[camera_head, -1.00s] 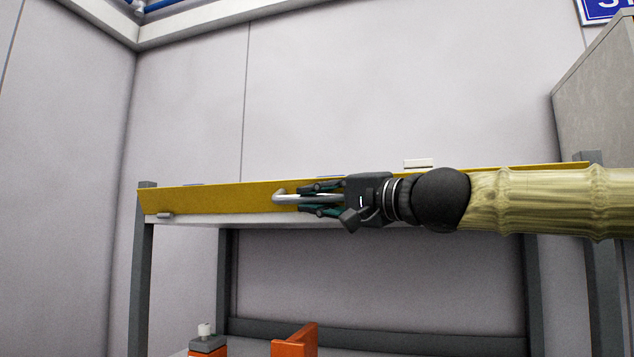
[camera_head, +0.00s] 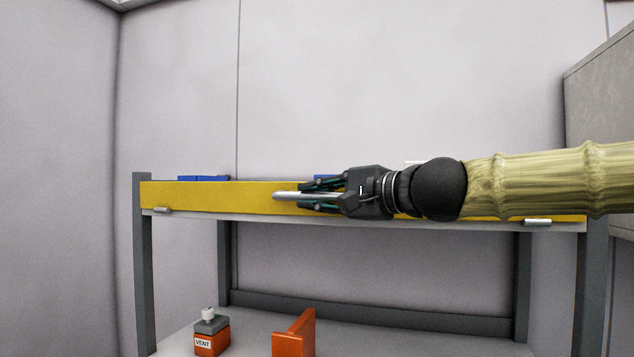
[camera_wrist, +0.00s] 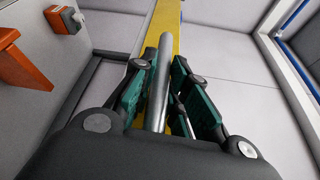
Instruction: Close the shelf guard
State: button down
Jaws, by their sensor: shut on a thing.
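The shelf guard (camera_head: 220,196) is a long yellow panel along the front edge of the upper shelf, and it stands about upright between the grey posts. Small hinges show at its lower edge, one at the left and one at the right. A silver bar handle (camera_head: 288,195) is fixed to its front. My gripper (camera_head: 312,194) is shut on the handle, with fingers on both sides of it. In the wrist view the handle (camera_wrist: 160,95) runs between the green-padded fingers (camera_wrist: 165,90), with the yellow guard (camera_wrist: 164,28) behind. My arm hides the guard's right part.
Blue items (camera_head: 204,178) show just above the guard on the upper shelf. On the lower shelf (camera_head: 255,330) are an orange box labelled VENT (camera_head: 211,338) and an orange bracket (camera_head: 293,336). A grey cabinet (camera_head: 600,120) stands at the right.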

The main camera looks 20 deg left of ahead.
jog(key=shift+r, duration=0.1)
jog(key=c, duration=1.4)
grip_release()
jog(key=shift+v, duration=5.95)
